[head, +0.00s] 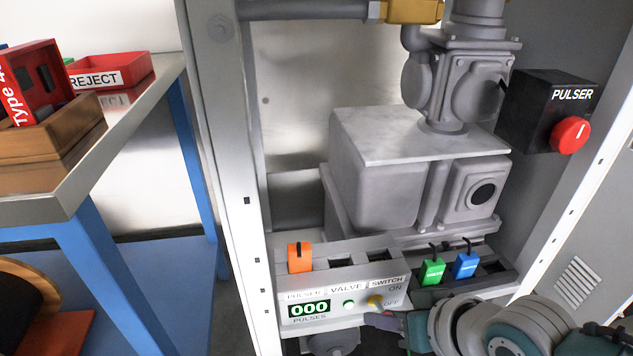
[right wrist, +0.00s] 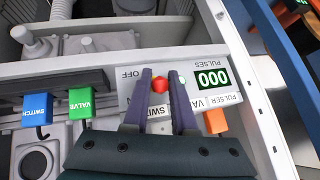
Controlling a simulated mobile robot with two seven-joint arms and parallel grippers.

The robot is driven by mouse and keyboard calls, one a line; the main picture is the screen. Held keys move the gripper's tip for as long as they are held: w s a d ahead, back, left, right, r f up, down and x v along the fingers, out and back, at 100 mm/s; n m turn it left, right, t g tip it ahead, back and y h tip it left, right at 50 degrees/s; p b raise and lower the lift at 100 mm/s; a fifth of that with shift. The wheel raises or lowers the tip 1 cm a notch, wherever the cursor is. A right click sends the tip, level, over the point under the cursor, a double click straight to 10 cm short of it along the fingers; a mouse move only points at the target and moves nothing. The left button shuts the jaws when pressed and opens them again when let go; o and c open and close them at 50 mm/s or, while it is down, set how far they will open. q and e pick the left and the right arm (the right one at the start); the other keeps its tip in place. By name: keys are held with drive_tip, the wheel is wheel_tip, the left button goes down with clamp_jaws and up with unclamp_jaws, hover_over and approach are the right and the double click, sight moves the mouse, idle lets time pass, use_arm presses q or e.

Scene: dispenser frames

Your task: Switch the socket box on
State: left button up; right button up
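The grey socket box (head: 345,292) stands low in the cabinet, with a "000" display and an orange plug (head: 300,257) in its leftmost socket. The VALVE and SWITCH sockets look empty. A small toggle (head: 375,301) sits by the ON/OFF marks. It looks yellow there and red in the right wrist view (right wrist: 160,85), where OFF is printed close by. My right gripper (right wrist: 162,75) points at the box face, its two fingers apart with the toggle showing between their tips. Contact cannot be told. My left gripper is out of view.
A green VALVE plug (head: 432,271) and a blue SWITCH plug (head: 465,265) sit in a dark rack right of the box. A black PULSER unit (head: 530,115) with a red button is on the right wall. The white cabinet post (head: 215,130) bounds the left.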

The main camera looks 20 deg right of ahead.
drive_tip(key=o, duration=0.5)
drive_tip(key=shift+c, duration=0.2)
drive_tip(key=shift+s+r+p, duration=0.15)
drive_tip(key=shift+r+p, duration=0.15)
drive_tip(key=p+v, duration=0.5)
drive_tip(key=v, duration=0.4)
drive_tip(key=shift+s, duration=0.2)
drive_tip(key=shift+d, duration=0.1)
